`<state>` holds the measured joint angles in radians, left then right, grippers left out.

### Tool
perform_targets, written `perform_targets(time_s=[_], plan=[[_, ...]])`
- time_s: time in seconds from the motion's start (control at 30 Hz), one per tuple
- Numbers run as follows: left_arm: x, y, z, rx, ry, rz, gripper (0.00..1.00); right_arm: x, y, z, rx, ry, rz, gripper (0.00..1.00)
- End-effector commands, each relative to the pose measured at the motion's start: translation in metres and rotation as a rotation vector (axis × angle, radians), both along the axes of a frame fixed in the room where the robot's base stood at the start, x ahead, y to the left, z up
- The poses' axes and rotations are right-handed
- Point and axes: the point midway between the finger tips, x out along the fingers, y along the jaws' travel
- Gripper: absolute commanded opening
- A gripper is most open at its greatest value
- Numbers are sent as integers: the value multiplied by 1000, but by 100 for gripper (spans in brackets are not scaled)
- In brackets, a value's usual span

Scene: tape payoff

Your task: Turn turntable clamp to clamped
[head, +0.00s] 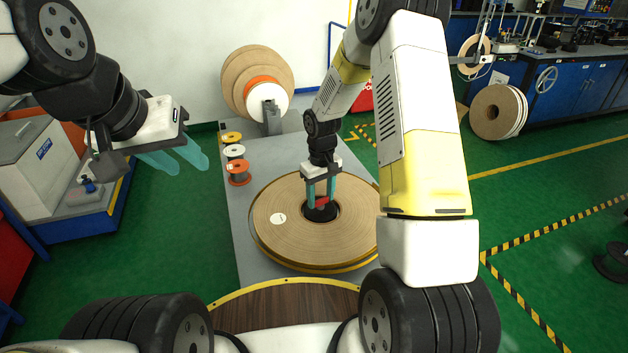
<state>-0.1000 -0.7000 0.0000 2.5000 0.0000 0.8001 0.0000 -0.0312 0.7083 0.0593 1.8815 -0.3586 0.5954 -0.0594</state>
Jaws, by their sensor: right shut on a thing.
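The turntable (263,258) carries a large flat tan tape roll (283,236) with a round white label, lying on a grey table. At its centre is the dark hub with the red turntable clamp (322,203). My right gripper (320,205) reaches down over the hub, with its teal fingers shut on the red clamp. The fingers partly hide the clamp, and I cannot tell its exact angle. My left gripper (180,160) hangs at the left, over the green floor and away from the turntable, with its two teal fingers apart and empty.
Several small spools, including an orange-red one (239,173), stand along the left edge of the grey table (241,222). An upright reel (245,75) stands behind. A blue bench (575,90) and a tan roll (496,111) are at the right.

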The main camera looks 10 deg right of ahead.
Motion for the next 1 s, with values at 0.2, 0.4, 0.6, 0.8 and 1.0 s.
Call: perform_targets(time_s=[0.2, 0.4, 0.6, 0.8, 1.0], plan=[[0, 0, 0, 0, 0, 0, 36, 1, 0, 1, 0, -3, -140, 10], [0, 0, 0, 0, 0, 0, 36, 1, 0, 0, 0, -3, -219, 10], [0, 0, 0, 0, 0, 0, 36, 1, 0, 0, 1, -3, -255, 10], [0, 0, 0, 0, 0, 0, 36, 1, 0, 0, 1, -3, -263, 10], [0, 0, 0, 0, 0, 0, 36, 1, 0, 0, 1, -3, -263, 10]])
